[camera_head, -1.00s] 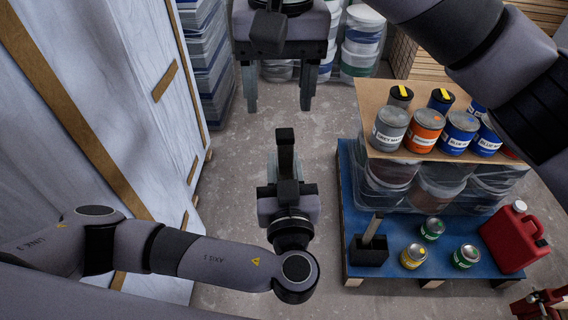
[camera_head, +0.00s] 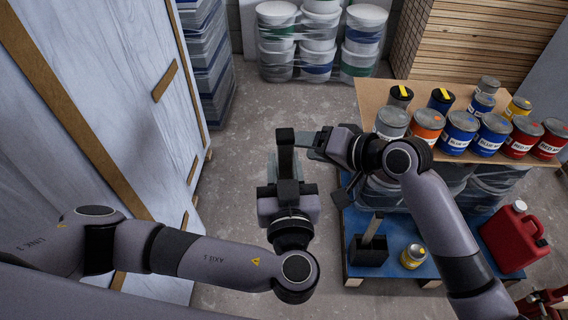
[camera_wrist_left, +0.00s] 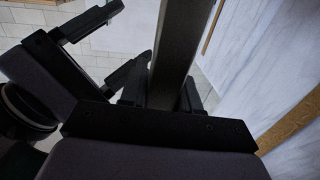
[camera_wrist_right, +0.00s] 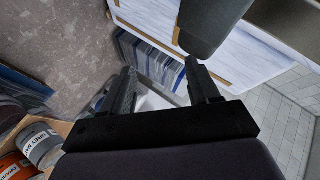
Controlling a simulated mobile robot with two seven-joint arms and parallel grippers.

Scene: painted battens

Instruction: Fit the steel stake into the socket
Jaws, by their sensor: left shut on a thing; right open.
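The steel stake (camera_wrist_left: 176,45) is a dark grey bar rising from between my left gripper's fingers in the left wrist view. In the head view my left gripper (camera_head: 287,172) is shut on it, and the stake (camera_head: 285,155) points away from me with a dark end. My right gripper (camera_head: 312,143) is open beside the stake's far end, on its right; its fingers also show in the left wrist view (camera_wrist_left: 112,45). I cannot tell whether they touch it. A black block (camera_head: 369,257) with a slanted grey bar in its top stands on the blue pallet; I cannot tell whether it is the socket.
The blue pallet (camera_head: 422,269) also carries a yellow-labelled can (camera_head: 413,257) and a red jerrycan (camera_head: 514,240). Several paint cans stand on a wooden board (camera_head: 372,93) behind. Pale panels (camera_head: 90,110) stand at the left. The floor (camera_head: 255,110) beyond the left gripper is clear.

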